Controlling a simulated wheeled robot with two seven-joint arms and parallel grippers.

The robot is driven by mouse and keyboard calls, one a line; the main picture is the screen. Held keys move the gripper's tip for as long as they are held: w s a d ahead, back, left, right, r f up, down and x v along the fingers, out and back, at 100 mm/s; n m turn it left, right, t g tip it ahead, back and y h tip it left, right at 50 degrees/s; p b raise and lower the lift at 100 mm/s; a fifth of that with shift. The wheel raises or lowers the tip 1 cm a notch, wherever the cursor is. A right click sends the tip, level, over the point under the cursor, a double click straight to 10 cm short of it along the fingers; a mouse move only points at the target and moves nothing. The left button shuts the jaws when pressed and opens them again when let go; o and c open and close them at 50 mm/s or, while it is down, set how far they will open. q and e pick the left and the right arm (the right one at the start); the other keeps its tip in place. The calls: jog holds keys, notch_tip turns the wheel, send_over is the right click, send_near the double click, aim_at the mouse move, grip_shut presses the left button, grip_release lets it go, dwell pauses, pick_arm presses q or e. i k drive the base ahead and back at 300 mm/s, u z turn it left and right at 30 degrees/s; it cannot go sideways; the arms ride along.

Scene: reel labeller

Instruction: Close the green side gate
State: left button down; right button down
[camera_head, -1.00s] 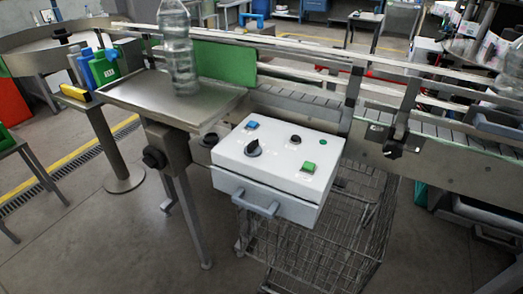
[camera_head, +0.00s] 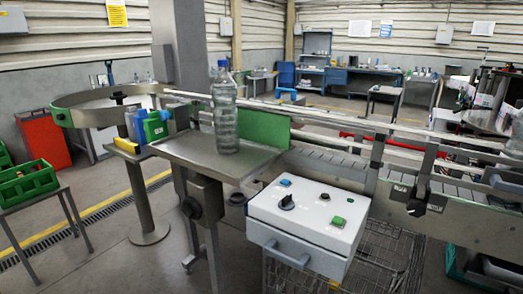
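The green side gate (camera_head: 262,127) is an upright green panel along the conveyor's near side, behind the steel side plate (camera_head: 190,152). A clear plastic bottle with a blue cap (camera_head: 225,115) stands upright on the plate, in front of the panel's left part and hiding some of it. I cannot tell from this view whether the panel is fully against the rail. Neither of my grippers is in view.
A white control box (camera_head: 310,222) with a black knob, buttons and a grey handle sits right of the plate. The conveyor (camera_head: 330,165) runs to the right. A round steel table (camera_head: 75,108) is at left. A green crate (camera_head: 25,184) rests on a stand.

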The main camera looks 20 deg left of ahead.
aim_at(270, 129)
jog(key=u, duration=0.3)
jog(key=k, duration=0.8)
jog(key=u, duration=1.35)
jog(key=i, duration=1.2)
jog(key=z, duration=0.8)
jog(key=i, duration=0.75)
jog(key=z, duration=0.9)
